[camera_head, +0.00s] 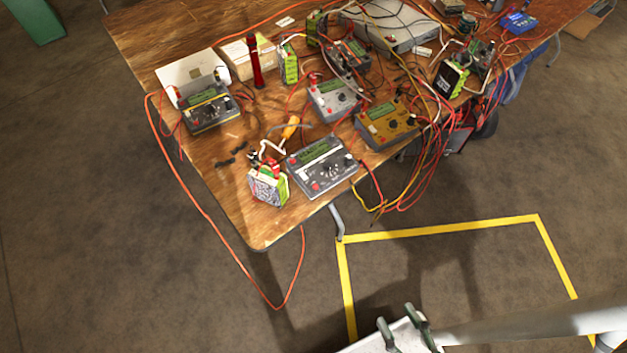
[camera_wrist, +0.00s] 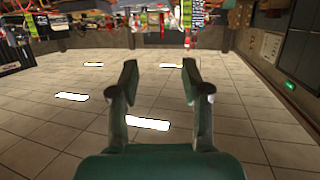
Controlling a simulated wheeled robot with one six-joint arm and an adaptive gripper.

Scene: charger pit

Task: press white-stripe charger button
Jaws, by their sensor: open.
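Several chargers with small screens and buttons sit on a wooden table in the head view. The nearest, a dark grey charger (camera_head: 322,165) with pale edging, looks like the white-stripe one, but I cannot be sure. A light grey charger (camera_head: 333,98) lies behind it, an orange-yellow charger (camera_head: 387,123) to its right, and a dark charger with a yellow edge (camera_head: 207,108) at the left. My gripper (camera_head: 401,322) is low in the head view, off the table and apart from every charger. In the wrist view my gripper (camera_wrist: 160,75) shows its fingers spread and empty.
The wooden table (camera_head: 230,205) is crowded with loose red and yellow cables, battery packs (camera_head: 268,187) and a red upright object (camera_head: 255,65). Cables hang over its front edge. Yellow tape (camera_head: 440,229) marks open floor in front.

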